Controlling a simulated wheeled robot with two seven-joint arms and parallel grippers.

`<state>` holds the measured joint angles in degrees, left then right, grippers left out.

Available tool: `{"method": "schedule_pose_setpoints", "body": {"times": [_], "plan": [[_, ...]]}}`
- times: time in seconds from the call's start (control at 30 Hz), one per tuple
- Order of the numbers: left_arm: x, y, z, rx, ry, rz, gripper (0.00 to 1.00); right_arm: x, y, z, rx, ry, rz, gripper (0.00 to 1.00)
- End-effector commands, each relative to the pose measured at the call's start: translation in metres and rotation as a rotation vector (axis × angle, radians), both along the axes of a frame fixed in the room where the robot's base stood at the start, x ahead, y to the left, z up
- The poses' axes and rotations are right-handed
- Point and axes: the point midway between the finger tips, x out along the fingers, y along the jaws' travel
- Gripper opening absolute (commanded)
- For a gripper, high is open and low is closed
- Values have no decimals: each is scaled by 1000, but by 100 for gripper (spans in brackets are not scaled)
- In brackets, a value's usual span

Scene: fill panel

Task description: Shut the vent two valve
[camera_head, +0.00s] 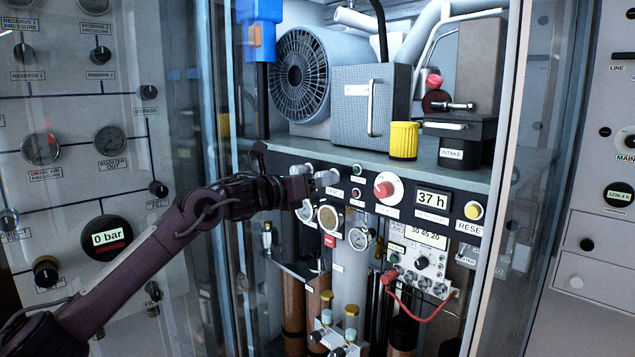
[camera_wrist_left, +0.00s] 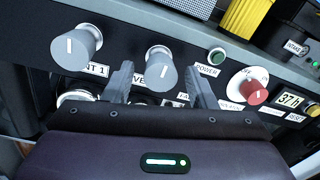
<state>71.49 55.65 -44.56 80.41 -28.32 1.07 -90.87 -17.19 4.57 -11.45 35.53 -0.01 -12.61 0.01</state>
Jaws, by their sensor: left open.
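In the head view my left gripper (camera_head: 312,183) is at the panel's left end, by the grey knob (camera_head: 328,177). The vent 1 knob (camera_wrist_left: 76,47) is similar and sits to the left in the wrist view.
To the right on the panel are a green power button (camera_wrist_left: 216,56), a red knob (camera_head: 384,190), a 37 h display (camera_head: 433,199) and a yellow reset button (camera_head: 473,210). Gauges (camera_head: 329,218) sit below. A glass door edge (camera_head: 507,150) stands at the right.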

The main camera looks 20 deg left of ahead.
Motion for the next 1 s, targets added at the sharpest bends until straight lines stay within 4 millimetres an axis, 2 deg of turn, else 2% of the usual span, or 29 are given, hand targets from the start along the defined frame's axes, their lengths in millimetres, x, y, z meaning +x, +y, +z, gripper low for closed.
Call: {"method": "schedule_pose_setpoints", "body": {"times": [0.23,0.6,0.73,1.0], "plan": [[-9,6,-1,0,-3,2,52,0,0,-7,0,0,0,36],[-62,31,-3,1,-1,1,52,0,0,-33,0,0,0,36],[-70,34,-1,0,0,1,52,0,0,-35,0,0,0,36],[-71,34,0,-1,0,0,52,0,0,-34,0,0,0,36]]}}
